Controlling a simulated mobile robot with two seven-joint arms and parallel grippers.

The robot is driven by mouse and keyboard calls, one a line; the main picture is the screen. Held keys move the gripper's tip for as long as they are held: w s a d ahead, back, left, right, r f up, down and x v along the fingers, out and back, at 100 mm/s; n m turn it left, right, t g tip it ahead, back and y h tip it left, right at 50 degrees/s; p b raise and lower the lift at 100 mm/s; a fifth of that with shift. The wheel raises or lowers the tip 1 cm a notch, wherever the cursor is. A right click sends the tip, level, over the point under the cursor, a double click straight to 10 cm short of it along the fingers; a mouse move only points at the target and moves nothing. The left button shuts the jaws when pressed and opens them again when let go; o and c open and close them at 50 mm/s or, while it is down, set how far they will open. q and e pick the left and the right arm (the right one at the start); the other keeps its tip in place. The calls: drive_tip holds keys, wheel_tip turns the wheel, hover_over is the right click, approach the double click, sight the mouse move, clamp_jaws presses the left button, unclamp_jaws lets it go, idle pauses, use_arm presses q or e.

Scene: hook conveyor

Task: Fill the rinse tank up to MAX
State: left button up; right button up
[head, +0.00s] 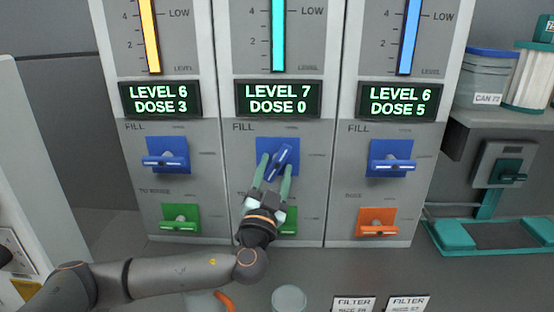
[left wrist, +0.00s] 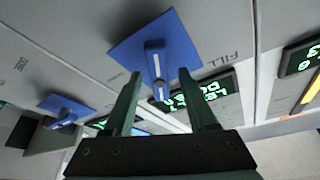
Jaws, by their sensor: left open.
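Three tank panels stand side by side. The middle panel's display (head: 279,99) reads LEVEL 7, DOSE 0, below a teal gauge (head: 278,35). Its blue FILL valve has a handle (head: 281,156) turned diagonally; the left and right FILL handles lie level. My left gripper (head: 275,164) is open at the middle handle, one finger on each side. In the left wrist view, the blue FILL handle (left wrist: 155,62) shows between and beyond the open fingertips (left wrist: 160,76); contact cannot be told. Which panel is the rinse tank is not readable. The gauge tops are out of view. My right gripper is not in view.
The left display (head: 160,99) reads LEVEL 6, DOSE 3; the right display (head: 397,101) reads LEVEL 6, DOSE 5. Lower valves are green (head: 180,217) at left and orange (head: 376,222) at right; my gripper partly covers the middle green one (head: 290,220). Canisters (head: 487,78) stand right.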

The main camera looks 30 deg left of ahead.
use_arm(q)
drive_tip(key=shift+x, duration=0.9)
clamp_jaws()
